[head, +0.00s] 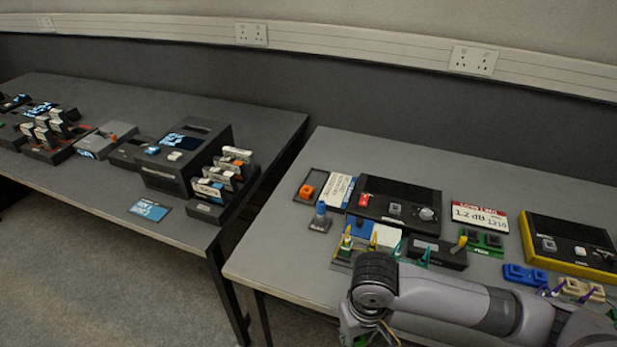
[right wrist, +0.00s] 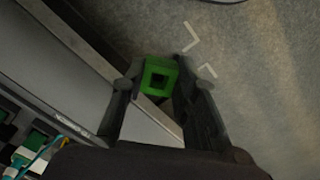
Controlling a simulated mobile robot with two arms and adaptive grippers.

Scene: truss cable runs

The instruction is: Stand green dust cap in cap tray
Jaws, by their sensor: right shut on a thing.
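The green dust cap (right wrist: 158,80), a square block with a dark square hole, is between the fingertips of my right gripper (right wrist: 160,83) in the right wrist view. The gripper is shut on it and holds it over the floor, close to a table edge. My left gripper is not in view.
Black device boxes (head: 400,200) and a rack with coloured cable plugs (head: 365,240) fill the table's middle. A gap separates the left table (head: 100,180). The right table's front left corner is clear.

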